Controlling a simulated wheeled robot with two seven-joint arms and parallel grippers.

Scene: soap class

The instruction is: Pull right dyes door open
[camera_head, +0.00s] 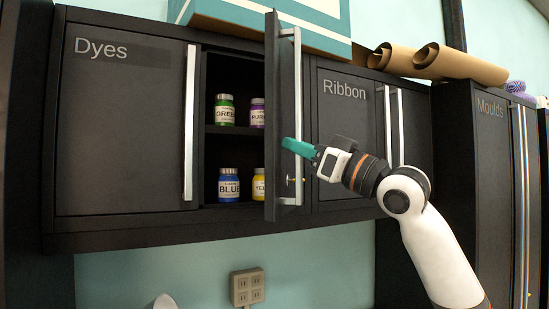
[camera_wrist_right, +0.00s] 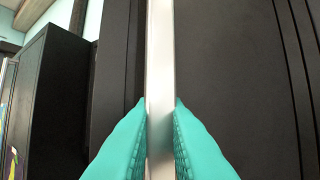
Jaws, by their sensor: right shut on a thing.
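The right dyes door (camera_head: 272,120) stands swung out toward me, seen nearly edge-on, with the right half of the cabinet uncovered. Its silver vertical handle (camera_head: 298,90) also shows in the right wrist view (camera_wrist_right: 159,60), between my teal fingers. My right gripper (camera_head: 290,146) is shut on this handle at its lower middle, coming from the right. In the right wrist view the fingers (camera_wrist_right: 160,135) press on both sides of the handle. The left dyes door (camera_head: 122,120) is closed. My left gripper is not in view.
Green (camera_head: 224,110), purple (camera_head: 257,113), blue (camera_head: 229,186) and yellow (camera_head: 258,186) dye jars stand on two shelves inside. The closed Ribbon cabinet (camera_head: 348,130) is to the right, behind my arm. Brown rolls (camera_head: 440,62) and a teal-white box (camera_head: 270,22) lie on top.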

